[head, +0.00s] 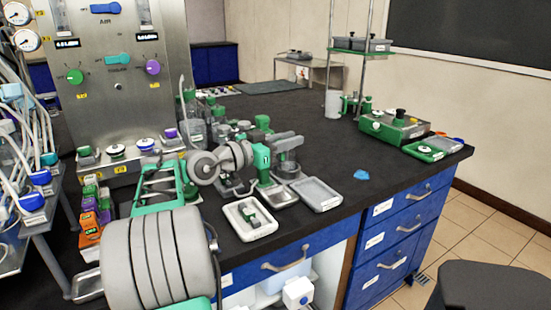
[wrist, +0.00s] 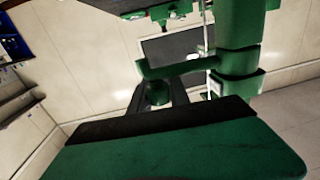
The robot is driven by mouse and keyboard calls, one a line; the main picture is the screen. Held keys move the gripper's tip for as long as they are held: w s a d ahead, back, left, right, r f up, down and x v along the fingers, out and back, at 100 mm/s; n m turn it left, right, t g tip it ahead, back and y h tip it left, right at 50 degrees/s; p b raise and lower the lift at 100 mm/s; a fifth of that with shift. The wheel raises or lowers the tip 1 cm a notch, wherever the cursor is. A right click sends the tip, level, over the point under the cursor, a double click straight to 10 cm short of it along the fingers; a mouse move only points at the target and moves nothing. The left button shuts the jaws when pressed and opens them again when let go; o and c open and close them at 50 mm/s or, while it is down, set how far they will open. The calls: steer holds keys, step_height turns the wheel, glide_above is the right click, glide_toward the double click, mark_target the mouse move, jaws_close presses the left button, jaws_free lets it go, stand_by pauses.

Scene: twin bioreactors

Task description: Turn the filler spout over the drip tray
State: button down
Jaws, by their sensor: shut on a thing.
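The filler spout (wrist: 188,68) is a green arm in the wrist view, reaching left from a thick green upright post (wrist: 240,50) to a short downward end. My gripper (wrist: 168,98) is shut on the spout near that end; its dark fingers show beyond the green hand. In the head view my gripper (head: 263,162) is at the filler on the bench, and my own wrist hides the spout. A small shallow metal tray (head: 284,198) lies just in front of the filler; I cannot tell for sure that it is the drip tray.
A larger grey tray (head: 320,194) and a white tray (head: 238,228) holding a green part lie near the bench's front edge. A blue object (head: 361,175) lies to the right. A green-based device (head: 394,128) stands further right. The dark bench between is mostly clear.

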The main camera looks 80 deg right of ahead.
steer(key=b, duration=0.1)
steer(key=a+m+g+y+b, duration=0.1)
steer(key=b, duration=0.1)
steer(key=shift+w+f, duration=0.1)
steer(key=shift+f, duration=0.15)
steer(key=shift+r, duration=0.2)
steer(key=c, duration=1.2)
jaws_free()
steer(key=shift+c, duration=0.2)
